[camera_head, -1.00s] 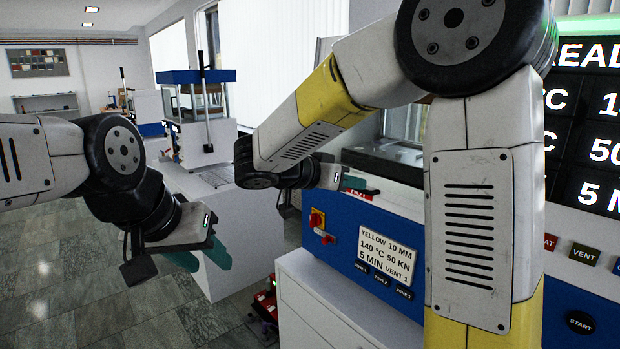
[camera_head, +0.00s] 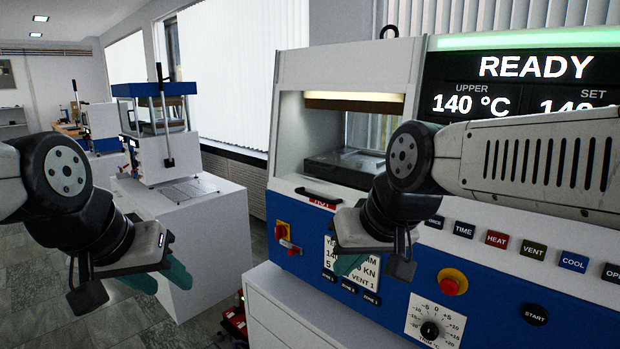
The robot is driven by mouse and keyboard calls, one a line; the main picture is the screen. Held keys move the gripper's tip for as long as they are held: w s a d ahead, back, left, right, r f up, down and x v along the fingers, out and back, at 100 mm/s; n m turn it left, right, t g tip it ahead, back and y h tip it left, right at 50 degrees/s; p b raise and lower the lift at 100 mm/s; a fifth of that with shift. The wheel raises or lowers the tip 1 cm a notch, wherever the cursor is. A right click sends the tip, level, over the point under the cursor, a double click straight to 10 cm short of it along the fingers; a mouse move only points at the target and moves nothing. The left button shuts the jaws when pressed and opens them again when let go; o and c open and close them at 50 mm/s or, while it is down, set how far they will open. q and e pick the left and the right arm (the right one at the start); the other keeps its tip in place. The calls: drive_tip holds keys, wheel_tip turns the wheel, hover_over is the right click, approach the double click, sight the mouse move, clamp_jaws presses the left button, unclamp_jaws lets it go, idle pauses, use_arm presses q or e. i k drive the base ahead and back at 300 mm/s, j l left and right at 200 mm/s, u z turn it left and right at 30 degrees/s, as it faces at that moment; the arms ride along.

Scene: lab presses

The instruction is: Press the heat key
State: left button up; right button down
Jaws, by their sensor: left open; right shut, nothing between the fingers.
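The heat key (camera_head: 496,239) is a small red button labelled HEAT on the white key strip of the large press (camera_head: 300,225). It sits between the dark TIME key (camera_head: 464,230) and the green VENT key (camera_head: 533,249). My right gripper (camera_head: 350,264) is shut and empty in front of the blue panel, left of and lower than the heat key in the picture, partly covering a white label card (camera_head: 368,272). My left gripper (camera_head: 165,276) is open and empty at the left, well away from the press.
The display (camera_head: 535,68) reads READY and upper 140 °C. A red emergency button (camera_head: 452,282), a dial (camera_head: 430,330), a START key (camera_head: 535,314) and a blue COOL key (camera_head: 573,262) are on the panel. A smaller press (camera_head: 160,120) stands on a white cabinet (camera_head: 190,220) behind.

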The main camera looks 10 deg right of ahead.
sight(496, 239)
drive_tip(key=z, duration=1.1)
drive_tip(key=k+z, duration=0.15)
drive_tip(key=z, duration=0.5)
